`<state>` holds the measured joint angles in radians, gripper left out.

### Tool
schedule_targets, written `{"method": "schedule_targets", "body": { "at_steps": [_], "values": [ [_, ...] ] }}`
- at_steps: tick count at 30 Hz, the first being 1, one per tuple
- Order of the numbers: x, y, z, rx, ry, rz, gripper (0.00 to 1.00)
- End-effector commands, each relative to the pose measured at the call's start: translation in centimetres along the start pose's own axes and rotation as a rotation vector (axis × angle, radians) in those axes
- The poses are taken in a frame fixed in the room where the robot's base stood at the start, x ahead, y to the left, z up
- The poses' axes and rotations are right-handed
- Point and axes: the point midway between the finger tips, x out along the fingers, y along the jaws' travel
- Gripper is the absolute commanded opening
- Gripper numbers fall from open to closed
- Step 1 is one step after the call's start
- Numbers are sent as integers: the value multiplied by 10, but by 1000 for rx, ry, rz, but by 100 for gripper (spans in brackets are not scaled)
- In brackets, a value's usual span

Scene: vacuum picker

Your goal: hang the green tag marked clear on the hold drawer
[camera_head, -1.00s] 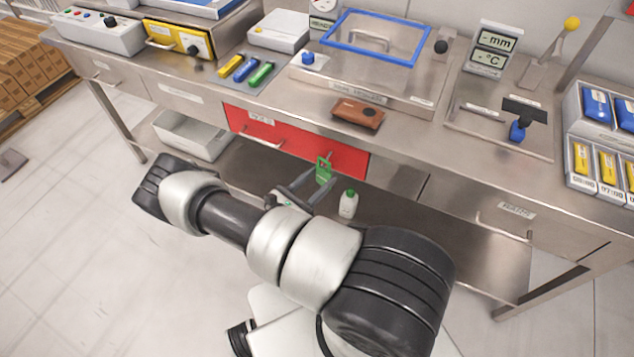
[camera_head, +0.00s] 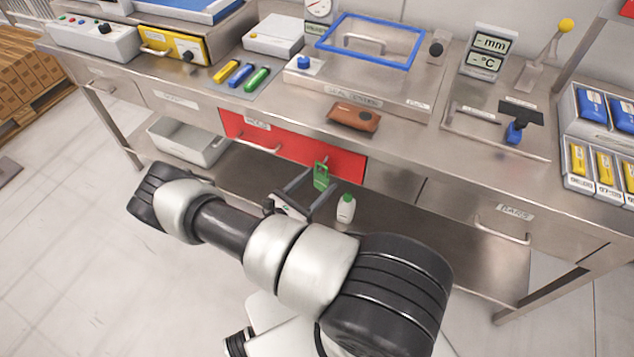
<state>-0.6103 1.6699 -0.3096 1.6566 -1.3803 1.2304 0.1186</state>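The red drawer (camera_head: 290,143) is in the middle of the bench front, with a label and a handle at its left; its label is too small to read. The green tag (camera_head: 321,177) hangs upright in front of the drawer's right part, at a small peg (camera_head: 326,160). Its marking is not legible. My gripper (camera_head: 322,178) is open, with its two fingers spread on either side of the tag and a gap visible between them. I cannot tell if the tag's hole is fully over the peg.
A white bottle with a green cap (camera_head: 346,209) stands close to the right of my gripper. A brown object (camera_head: 353,117) lies on the bench edge above the drawer. A grey bin (camera_head: 187,142) sits on the lower shelf at left. Floor at left is clear.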

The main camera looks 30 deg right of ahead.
Motion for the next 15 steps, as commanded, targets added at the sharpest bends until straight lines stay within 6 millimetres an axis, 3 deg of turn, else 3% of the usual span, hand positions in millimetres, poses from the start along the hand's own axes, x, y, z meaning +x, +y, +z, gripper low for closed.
{"method": "schedule_targets", "body": {
  "at_steps": [10,15],
  "values": [
    [-2,0,0,0,1,0,65],
    [-21,1,-1,1,2,3,65]
  ]
}}
